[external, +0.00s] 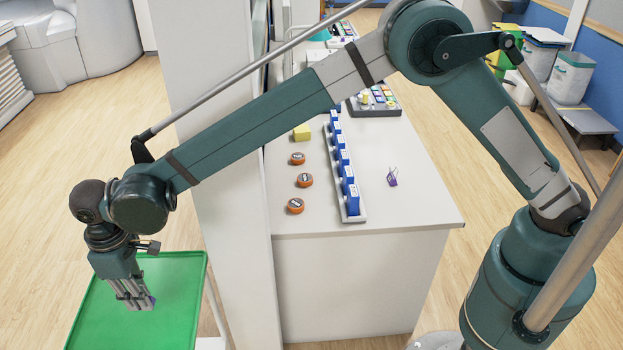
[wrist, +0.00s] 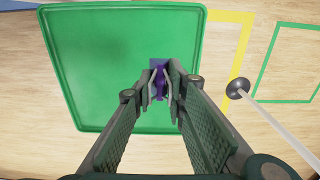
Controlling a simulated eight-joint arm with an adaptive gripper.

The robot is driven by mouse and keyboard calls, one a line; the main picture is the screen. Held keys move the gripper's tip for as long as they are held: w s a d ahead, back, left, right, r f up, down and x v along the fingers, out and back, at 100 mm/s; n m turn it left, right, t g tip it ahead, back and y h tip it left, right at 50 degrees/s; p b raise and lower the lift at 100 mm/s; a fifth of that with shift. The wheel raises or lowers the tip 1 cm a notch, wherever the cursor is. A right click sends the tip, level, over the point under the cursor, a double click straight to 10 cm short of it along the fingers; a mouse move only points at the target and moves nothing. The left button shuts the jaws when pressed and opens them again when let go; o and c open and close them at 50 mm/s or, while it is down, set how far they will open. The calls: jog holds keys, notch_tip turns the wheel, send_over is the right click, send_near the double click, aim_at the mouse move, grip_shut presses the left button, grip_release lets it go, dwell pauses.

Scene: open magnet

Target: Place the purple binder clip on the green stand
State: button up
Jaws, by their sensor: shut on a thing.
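The green stand (external: 180,285) is a flat green tray-like top at the lower left of the external view. It also fills the upper left of the wrist view (wrist: 90,60). My gripper (external: 140,300) is over the stand, pointing down. In the wrist view my gripper (wrist: 160,88) is shut on a purple binder clip (wrist: 158,66), held between the fingertips above the stand's right part. The gap between clip and stand is hard to judge. Another purple binder clip (external: 392,180) with wire handles sits on the white counter.
The white counter (external: 410,210) holds a row of blue items (external: 343,165), several orange round tins (external: 305,180) and a yellow block (external: 302,132). A tall white partition (external: 215,130) stands between counter and stand. The stand's left surface is bare.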

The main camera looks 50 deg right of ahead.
send_over(156, 327)
jog(key=shift+f+b, duration=0.4)
jog(key=shift+f, duration=2.75)
jog(key=shift+f+b, duration=0.3)
jog(key=shift+f, duration=1.55)
jog(key=shift+f, duration=0.1)
jog(key=o, duration=0.8)
jog(key=shift+r+p, duration=0.85)
jog(key=shift+r, duration=5.25)
